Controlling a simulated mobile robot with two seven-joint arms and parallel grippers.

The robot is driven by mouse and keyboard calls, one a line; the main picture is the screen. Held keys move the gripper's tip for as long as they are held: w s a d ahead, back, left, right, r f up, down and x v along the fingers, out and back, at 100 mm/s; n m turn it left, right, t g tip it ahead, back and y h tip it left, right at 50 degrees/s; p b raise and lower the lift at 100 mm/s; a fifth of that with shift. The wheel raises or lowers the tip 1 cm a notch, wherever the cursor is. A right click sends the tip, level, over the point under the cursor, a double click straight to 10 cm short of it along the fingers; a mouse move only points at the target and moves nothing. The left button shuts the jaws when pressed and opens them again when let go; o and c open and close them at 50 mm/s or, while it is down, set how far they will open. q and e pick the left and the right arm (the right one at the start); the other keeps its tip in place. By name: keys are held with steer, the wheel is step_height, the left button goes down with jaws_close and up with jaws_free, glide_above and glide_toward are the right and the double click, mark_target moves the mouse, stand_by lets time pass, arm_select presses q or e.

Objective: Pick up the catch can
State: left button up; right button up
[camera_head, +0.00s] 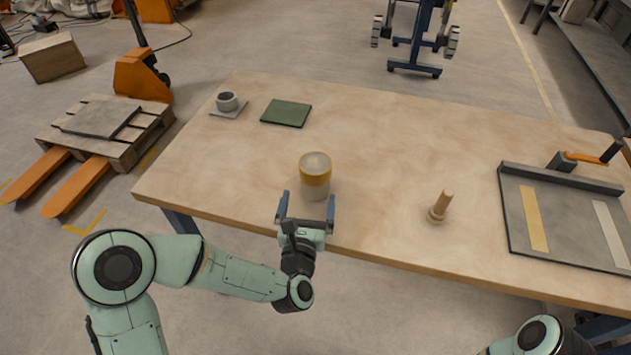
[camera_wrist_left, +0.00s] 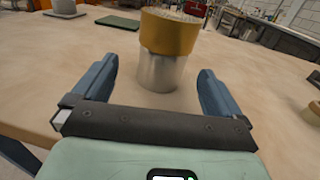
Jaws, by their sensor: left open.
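The catch can looks to be the upright cylinder (camera_head: 315,177) with a yellow-orange band and a pale lower part, standing on the table (camera_head: 390,140) near its front edge. In the left wrist view the can (camera_wrist_left: 162,70) stands ahead, between the lines of the two fingers. My left gripper (camera_head: 305,204) is open and empty, just in front of the can at the table's front edge. In the left wrist view its blue fingers (camera_wrist_left: 158,88) are spread on either side of the can's lower part; I cannot tell if they touch it. My right gripper is out of view.
A wooden peg-like piece (camera_head: 441,206) stands to the right of the can. A grey tray (camera_head: 512,215) with two strips lies at the right end. A green pad (camera_head: 286,113) and a small grey cup (camera_head: 228,102) on a plate are at the back left. The table between is clear.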

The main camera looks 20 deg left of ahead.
arm_select(q)
steer(key=w, duration=0.8)
steer(key=shift+a+f+b, duration=0.2)
steer(key=shift+a+b, duration=0.1)
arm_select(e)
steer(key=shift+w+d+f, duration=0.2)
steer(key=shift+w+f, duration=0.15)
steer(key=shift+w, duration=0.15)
arm_select(q)
steer(key=shift+r, duration=0.1)
steer(key=c, duration=1.2)
steer(key=shift+o, duration=0.2)
steer(key=shift+r, duration=0.1)
step_height(320, 180, up, 12)
steer(key=p, duration=0.2)
steer(key=shift+p, duration=0.35)
step_height(320, 180, up, 8)
steer(key=p, duration=0.1)
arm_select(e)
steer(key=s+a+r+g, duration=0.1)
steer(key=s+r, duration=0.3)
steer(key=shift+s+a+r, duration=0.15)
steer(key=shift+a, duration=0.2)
